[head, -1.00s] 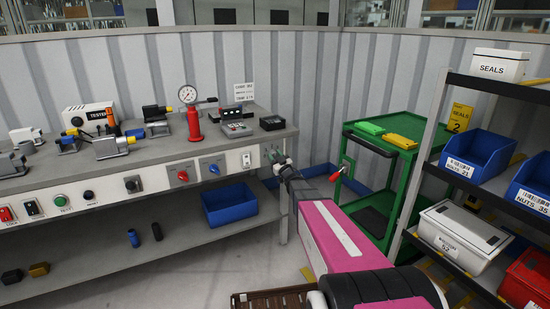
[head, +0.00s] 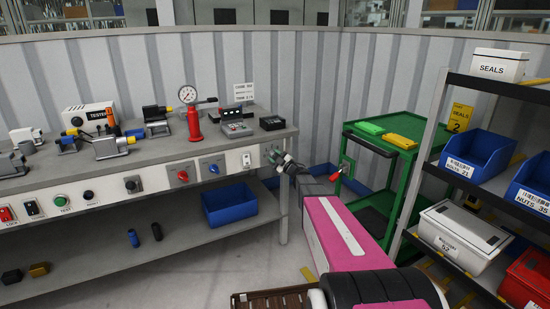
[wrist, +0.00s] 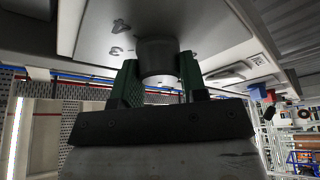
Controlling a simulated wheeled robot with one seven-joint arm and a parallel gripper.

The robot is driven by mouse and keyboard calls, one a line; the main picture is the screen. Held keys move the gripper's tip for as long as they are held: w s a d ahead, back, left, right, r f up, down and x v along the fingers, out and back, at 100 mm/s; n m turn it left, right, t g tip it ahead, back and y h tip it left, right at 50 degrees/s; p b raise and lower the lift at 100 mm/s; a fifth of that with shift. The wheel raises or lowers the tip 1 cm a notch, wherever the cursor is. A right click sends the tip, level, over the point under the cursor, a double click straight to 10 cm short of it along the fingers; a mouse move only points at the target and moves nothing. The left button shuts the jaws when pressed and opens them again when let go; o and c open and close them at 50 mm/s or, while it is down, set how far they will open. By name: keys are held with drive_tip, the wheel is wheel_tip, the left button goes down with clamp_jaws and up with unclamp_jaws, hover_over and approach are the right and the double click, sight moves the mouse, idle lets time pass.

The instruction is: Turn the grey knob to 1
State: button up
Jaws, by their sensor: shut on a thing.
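The grey knob (wrist: 158,56) is a dark, round knob on a pale metal plate (wrist: 210,25) in the wrist view. The green fingers of my gripper (wrist: 158,80) are on either side of it, shut on it. The figures 4 and 3 show on the plate to the left of the knob. No pointer mark can be made out, and the other figures are hidden. In the head view my gripper (head: 279,159) is at the right end of the workbench's front panel, where the knob is mostly hidden behind it.
A green cart (head: 402,185) stands close on the right.

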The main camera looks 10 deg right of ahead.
drive_tip(key=shift+n+g, duration=0.6)
drive_tip(key=shift+n, duration=0.9)
drive_tip(key=o, duration=0.9)
drive_tip(key=shift+s, duration=0.15)
drive_tip(key=v, duration=1)
drive_tip(key=shift+s+d+f, duration=0.15)
drive_tip(key=shift+d, duration=0.2)
